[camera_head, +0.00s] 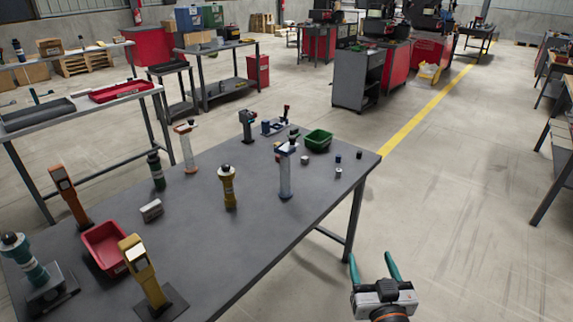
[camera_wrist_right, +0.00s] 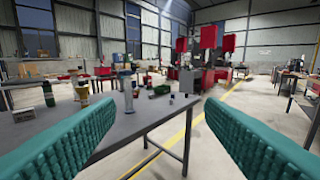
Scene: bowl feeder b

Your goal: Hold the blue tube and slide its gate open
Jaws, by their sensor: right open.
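The blue tube (camera_head: 285,175) stands upright near the right edge of the grey table, a clear column with a blue top and a blue base. It also shows in the right wrist view (camera_wrist_right: 127,92), some distance ahead between my fingers. Its gate is too small to tell whether it is open or shut. My right gripper (camera_head: 374,268) is open and empty, off the table's right side, in front of and to the right of the tube, well apart from it. Its two teal fingers (camera_wrist_right: 160,128) spread wide in the right wrist view. My left gripper is not in view.
A red bin (camera_head: 100,246) and a yellow device (camera_head: 141,268) are at the near left. Floor right of the table (camera_head: 210,275) is clear.

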